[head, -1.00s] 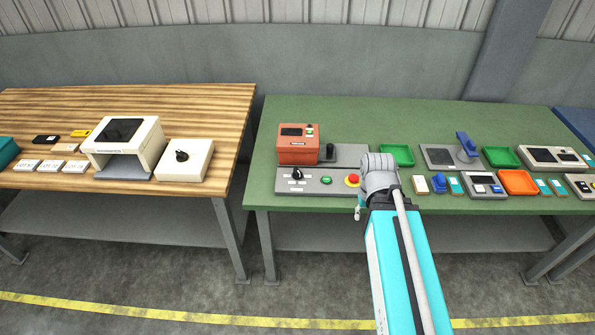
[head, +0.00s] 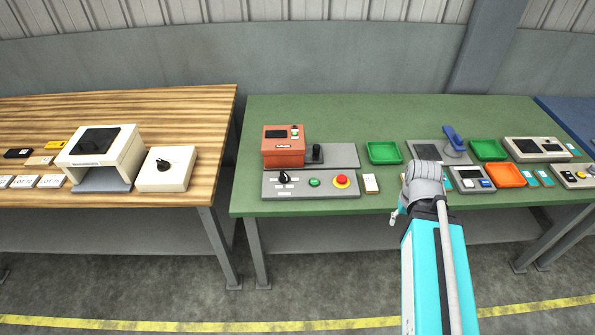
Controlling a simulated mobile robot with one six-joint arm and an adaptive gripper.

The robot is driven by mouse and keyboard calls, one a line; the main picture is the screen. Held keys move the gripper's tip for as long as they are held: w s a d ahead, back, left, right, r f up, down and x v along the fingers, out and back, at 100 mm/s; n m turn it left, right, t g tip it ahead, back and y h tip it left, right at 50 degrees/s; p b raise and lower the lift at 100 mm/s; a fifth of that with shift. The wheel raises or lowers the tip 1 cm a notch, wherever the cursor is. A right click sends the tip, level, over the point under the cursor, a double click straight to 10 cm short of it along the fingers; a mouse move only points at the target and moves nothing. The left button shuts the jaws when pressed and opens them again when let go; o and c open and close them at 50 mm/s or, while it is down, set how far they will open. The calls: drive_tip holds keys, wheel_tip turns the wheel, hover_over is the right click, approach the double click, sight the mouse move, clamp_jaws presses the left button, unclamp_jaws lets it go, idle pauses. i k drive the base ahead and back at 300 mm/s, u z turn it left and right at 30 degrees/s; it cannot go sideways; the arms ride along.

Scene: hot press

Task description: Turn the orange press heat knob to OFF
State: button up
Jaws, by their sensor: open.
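The orange press (head: 283,152) stands on the green table, with a black lever part (head: 316,152) at its right side. In front of it is a grey control panel (head: 334,192). A black knob (head: 284,178) sits at the panel's left end among small white labels. The labels and the knob's pointing direction are too small to read. My arm's grey joint and teal link are at the right of the panel, over the table's front edge. My gripper's fingers cannot be made out; nothing of mine touches the knob.
The panel also carries a green button (head: 314,182) and a red button (head: 341,181). Green trays (head: 383,153), an orange tray (head: 506,175) and small devices lie to the right. A wooden table (head: 200,110) at left holds a white press (head: 125,150) and another knob box (head: 178,178). A gap separates the tables.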

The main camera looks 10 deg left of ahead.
sight(284, 177)
drive_tip(key=z, duration=0.7)
drive_tip(key=k, duration=1.15)
drive_tip(key=u, duration=1.1)
drive_tip(key=i, duration=0.6)
drive_tip(key=u, duration=0.15)
